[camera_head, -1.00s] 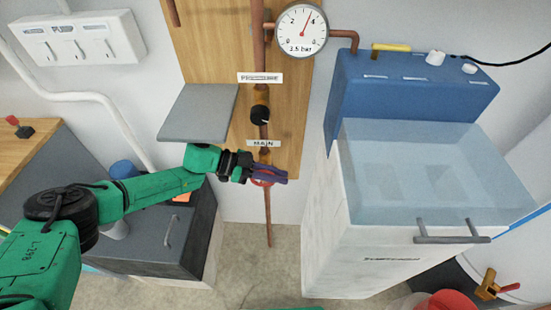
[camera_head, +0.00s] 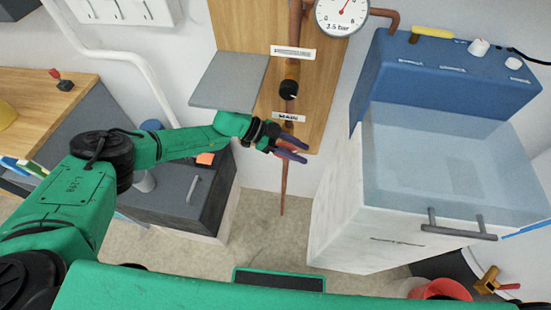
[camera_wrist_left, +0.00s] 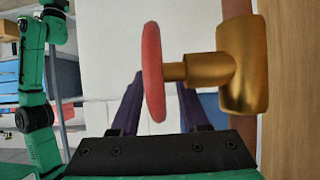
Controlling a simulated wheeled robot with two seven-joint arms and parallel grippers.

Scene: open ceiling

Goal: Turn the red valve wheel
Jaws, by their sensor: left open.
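The red valve wheel (camera_wrist_left: 152,72) shows nearly edge-on in the left wrist view, on a brass stem and brass valve body (camera_wrist_left: 243,64). My left gripper (camera_head: 293,151) is at the lower pipe in the head view, with its dark purple fingers apart. In the left wrist view the wheel's lower part lies between the two fingers (camera_wrist_left: 160,105), with a visible gap to the right finger. I cannot tell whether the left finger touches it. In the head view the wheel is mostly hidden by the gripper. My right gripper is not in view.
A copper pipe (camera_head: 284,188) runs down a wooden board with a pressure gauge (camera_head: 342,14) and black knob (camera_head: 289,90). A grey shelf (camera_head: 229,81) juts out left. A white cabinet (camera_head: 360,222) stands right, a dark cabinet (camera_head: 172,198) left. Floor shows between them.

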